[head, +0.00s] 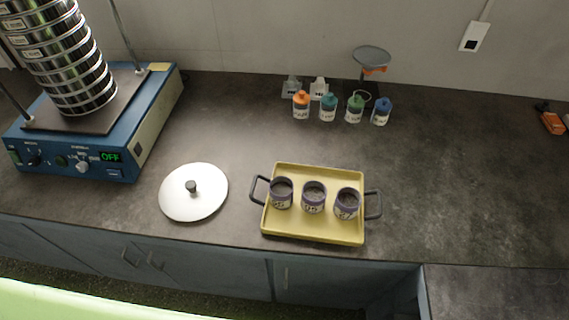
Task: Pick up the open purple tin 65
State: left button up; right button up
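Each holds grey material. The labels are small; the middle one seems to end in 5, but I cannot read its first digit surely. Neither of my grippers is in view.
A round white lid (194,192) with a dark knob lies left of the tray. A blue sieve shaker (110,160) with stacked sieves stands at the left. Several small bottles (328,108) stand behind. The counter (460,190) right of the tray is clear.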

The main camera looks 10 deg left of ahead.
aim_at(281, 187)
jog(key=u, duration=1.45)
jog(key=z, duration=1.25)
jog(key=k+j, duration=0.15)
jog(key=j, duration=0.25)
jog(key=k+j+u, duration=0.1)
jog(key=j, duration=0.25)
jog(key=k+j, duration=0.15)
jog(key=j, duration=0.25)
jog(key=k+j+u, duration=0.1)
jog(key=j, duration=0.3)
jog(key=k+j, duration=0.15)
jog(key=j, duration=0.25)
